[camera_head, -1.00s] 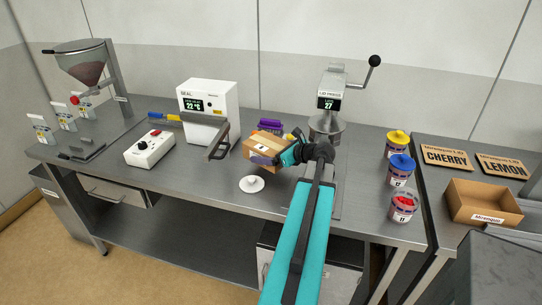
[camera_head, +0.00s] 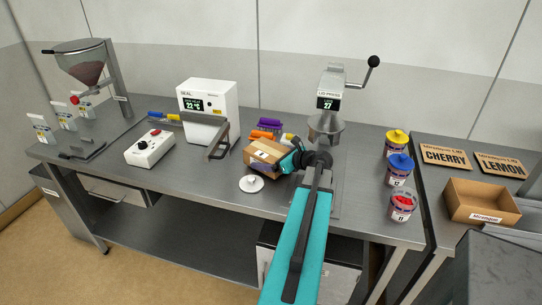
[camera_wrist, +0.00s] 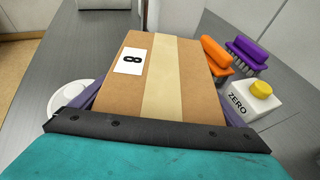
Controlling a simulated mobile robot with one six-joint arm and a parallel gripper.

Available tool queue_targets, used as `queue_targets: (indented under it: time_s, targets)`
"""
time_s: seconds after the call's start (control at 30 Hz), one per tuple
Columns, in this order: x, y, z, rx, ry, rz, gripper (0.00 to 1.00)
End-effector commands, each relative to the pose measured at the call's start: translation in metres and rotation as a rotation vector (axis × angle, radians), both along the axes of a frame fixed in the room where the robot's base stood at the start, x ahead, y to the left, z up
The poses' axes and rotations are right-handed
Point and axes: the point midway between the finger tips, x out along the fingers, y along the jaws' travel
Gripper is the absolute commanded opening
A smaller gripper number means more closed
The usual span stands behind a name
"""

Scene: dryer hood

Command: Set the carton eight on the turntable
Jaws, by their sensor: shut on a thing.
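A brown cardboard carton (camera_head: 262,152) with a tape strip is in my gripper (camera_head: 284,161). In the wrist view the carton (camera_wrist: 187,92) fills the middle, its label "8" facing up, with the purple fingers along its sides. My gripper is shut on it. A small white round disc (camera_head: 251,184), which looks like the turntable, lies on the bench just in front of the carton, to the left of my gripper. The disc also shows partly at the left of the wrist view (camera_wrist: 68,95). Nothing sits on it. Any gap under the carton is hard to judge.
Orange (camera_head: 262,135) and purple (camera_head: 270,125) brushes and a white ZERO box (camera_wrist: 250,100) stand behind the carton. The sealer (camera_head: 208,105) is behind left, the lid press (camera_head: 328,115) behind right. Bench left of the disc is clear.

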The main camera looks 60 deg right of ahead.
Motion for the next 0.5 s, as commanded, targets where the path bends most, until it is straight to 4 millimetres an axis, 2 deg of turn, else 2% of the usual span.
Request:
queue_targets:
  time_s: [0.37,0.5]
  targets:
    - [0.009,-0.035,0.003,0.000,-0.003,0.000,0.53]
    - [0.008,-0.033,-0.006,0.002,-0.002,-0.001,0.53]
